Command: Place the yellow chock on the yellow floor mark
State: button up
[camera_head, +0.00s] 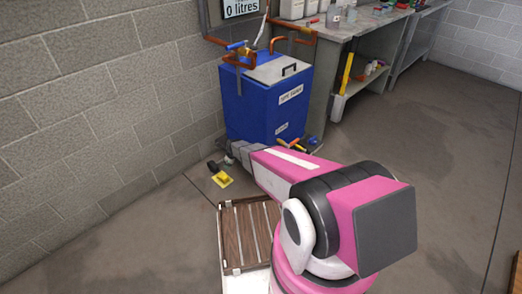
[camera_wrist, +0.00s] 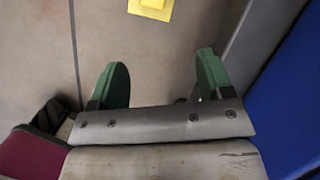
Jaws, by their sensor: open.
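The yellow chock (camera_head: 222,177) shows as a small raised yellow shape on the floor by the wall, left of the blue tank. The flat yellow floor mark (camera_head: 225,184) shows around and under it. In the wrist view, a yellow square (camera_wrist: 164,12) with a paler raised part (camera_wrist: 150,6) is cut off by the top edge. My gripper (camera_wrist: 162,64) has its two green fingers wide apart, with bare floor between them. The yellow shapes lie beyond the fingertips, not between them. In the head view my arm hides most of the gripper.
A blue tank (camera_head: 262,104) with copper pipes stands close behind my gripper, and its blue side (camera_wrist: 300,110) fills the right of the wrist view. A small black object (camera_head: 213,166) lies near the chock. A slatted wooden pallet (camera_head: 231,238) is in front. Open floor lies right.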

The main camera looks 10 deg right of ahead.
jog(key=s+d+r+n+g, duration=0.1)
jog(key=s+d+r+n, duration=0.4)
jog(key=s+r+n, duration=0.3)
jog(key=s+d+r+n+g+h, duration=0.1)
jog(key=s+d+r+n, duration=0.5)
jog(key=r, duration=0.9)
jog(key=s+d+r+n+g+h, duration=0.1)
jog(key=s+d+r+n, duration=0.5)
jog(key=s+r+n, duration=0.4)
jog(key=s+r, duration=0.1)
jog(key=s, duration=0.2)
jog(key=shift+r, duration=0.15)
jog(key=shift+s+d, duration=0.1)
